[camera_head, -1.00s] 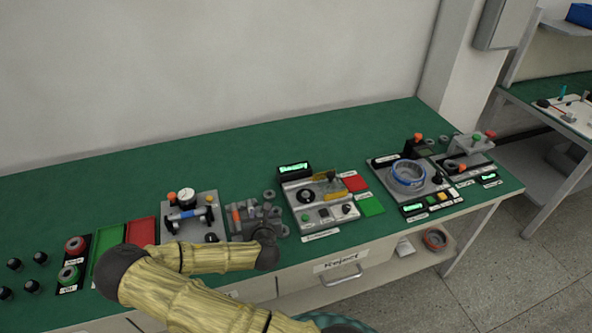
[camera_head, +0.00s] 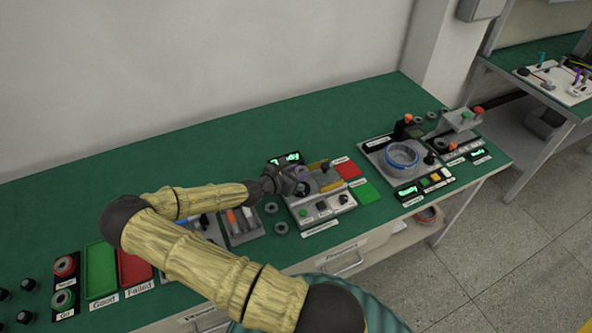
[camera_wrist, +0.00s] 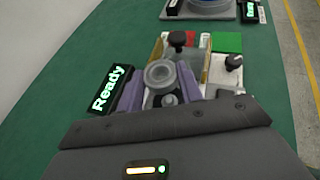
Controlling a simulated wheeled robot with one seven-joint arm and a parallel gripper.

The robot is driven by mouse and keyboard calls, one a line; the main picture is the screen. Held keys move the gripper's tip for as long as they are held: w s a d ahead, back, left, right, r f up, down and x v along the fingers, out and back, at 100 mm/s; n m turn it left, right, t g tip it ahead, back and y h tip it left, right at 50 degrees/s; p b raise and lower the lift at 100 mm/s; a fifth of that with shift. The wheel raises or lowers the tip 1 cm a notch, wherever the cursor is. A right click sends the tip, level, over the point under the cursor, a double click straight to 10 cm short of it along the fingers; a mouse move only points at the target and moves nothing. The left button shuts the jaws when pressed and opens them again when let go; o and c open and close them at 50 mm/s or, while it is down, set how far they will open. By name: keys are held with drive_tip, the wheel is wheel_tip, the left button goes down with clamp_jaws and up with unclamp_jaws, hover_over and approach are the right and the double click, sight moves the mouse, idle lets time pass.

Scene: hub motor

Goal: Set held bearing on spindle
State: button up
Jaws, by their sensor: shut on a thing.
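My gripper (camera_head: 300,182) is over the left part of the tester station (camera_head: 318,207), which has a lit "Ready" display. In the wrist view the purple fingers (camera_wrist: 160,88) are shut on a grey ring-shaped bearing (camera_wrist: 160,73), which sits between their tips. The spindle is hidden under the bearing and fingers. I cannot tell whether the bearing touches it or hovers above it.
A black knob (camera_wrist: 178,40) and a second knob (camera_wrist: 233,62) stand close by on the station. A red pad (camera_head: 347,169) and a green pad (camera_head: 369,193) lie right of it. Loose bearings (camera_head: 280,228) lie to its left. A station with a blue ring (camera_head: 401,155) stands farther right.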

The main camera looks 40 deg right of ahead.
sight(302, 184)
drive_tip(key=shift+f, duration=0.1)
drive_tip(key=shift+w+f+b, duration=0.2)
drive_tip(key=shift+f+b, duration=1.45)
drive_tip(key=shift+f, duration=0.4)
drive_tip(key=shift+s+a+f, duration=0.1)
drive_tip(key=shift+s+f, duration=0.1)
drive_tip(key=shift+f, duration=0.1)
idle(1.0)
drive_tip(key=shift+f+b, duration=0.7)
drive_tip(key=shift+f, duration=0.35)
idle(1.1)
idle(0.3)
